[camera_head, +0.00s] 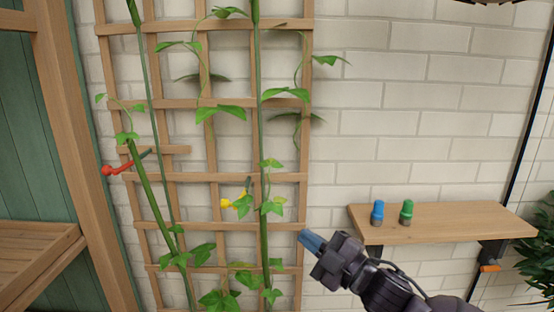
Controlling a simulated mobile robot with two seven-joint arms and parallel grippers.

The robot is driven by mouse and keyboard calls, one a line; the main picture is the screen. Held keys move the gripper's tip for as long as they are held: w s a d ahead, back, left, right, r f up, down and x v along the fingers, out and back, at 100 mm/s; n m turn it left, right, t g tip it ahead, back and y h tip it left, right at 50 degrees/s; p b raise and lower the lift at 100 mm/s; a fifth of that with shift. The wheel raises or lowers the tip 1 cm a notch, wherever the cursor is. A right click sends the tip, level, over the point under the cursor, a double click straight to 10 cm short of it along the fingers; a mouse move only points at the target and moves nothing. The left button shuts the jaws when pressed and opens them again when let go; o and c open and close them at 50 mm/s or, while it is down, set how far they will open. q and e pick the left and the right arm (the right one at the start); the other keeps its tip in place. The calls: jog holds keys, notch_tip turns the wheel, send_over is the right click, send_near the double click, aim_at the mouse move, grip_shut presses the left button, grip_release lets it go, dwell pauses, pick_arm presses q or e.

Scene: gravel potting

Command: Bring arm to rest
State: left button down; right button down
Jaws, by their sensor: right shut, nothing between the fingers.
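My right gripper (311,241) comes in from the lower right, in front of the white brick wall and beside the trellis's lower right side. Its blue-tipped fingers are together and hold nothing. The wooden trellis (205,177) stands against the wall with green climbing plants on it. A red clip-like piece (117,168) sits by the stem at the trellis's left. A yellow piece (236,202) sits by the middle stem. My left gripper is not in view.
A wooden wall shelf (450,222) at the right carries a blue item (377,212) and a green item (406,211). A wooden frame (75,150) stands at the left. A leafy plant (540,250) is at the right edge. Bare wall lies above the shelf.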

jog(key=s+d+f+m+t+h, duration=0.1)
jog(key=s+d+f+m+h, duration=0.2)
jog(key=d+f+m+h, duration=0.55)
jog(key=s+d+f+m+t+h, duration=0.1)
jog(key=s+d+f+m+h, duration=0.35)
jog(key=f, duration=0.65)
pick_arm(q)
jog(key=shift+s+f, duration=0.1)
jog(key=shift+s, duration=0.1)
pick_arm(e)
jog(key=s+d+f+m+g+h, duration=0.1)
jog(key=s+d+f+m+g, duration=0.1)
jog(key=s+f, duration=0.5)
jog(key=s+d+f+m+g+h, duration=0.1)
jog(key=s+d+f+m+g, duration=0.1)
jog(key=s+d+f+m, duration=0.3)
jog(key=s+d+f, duration=0.1)
jog(key=s+f, duration=0.2)
jog(key=s, duration=0.2)
jog(key=shift+s+d+f+h, duration=0.15)
jog(key=shift+s+f+h, duration=0.05)
jog(key=shift+s+h, duration=0.2)
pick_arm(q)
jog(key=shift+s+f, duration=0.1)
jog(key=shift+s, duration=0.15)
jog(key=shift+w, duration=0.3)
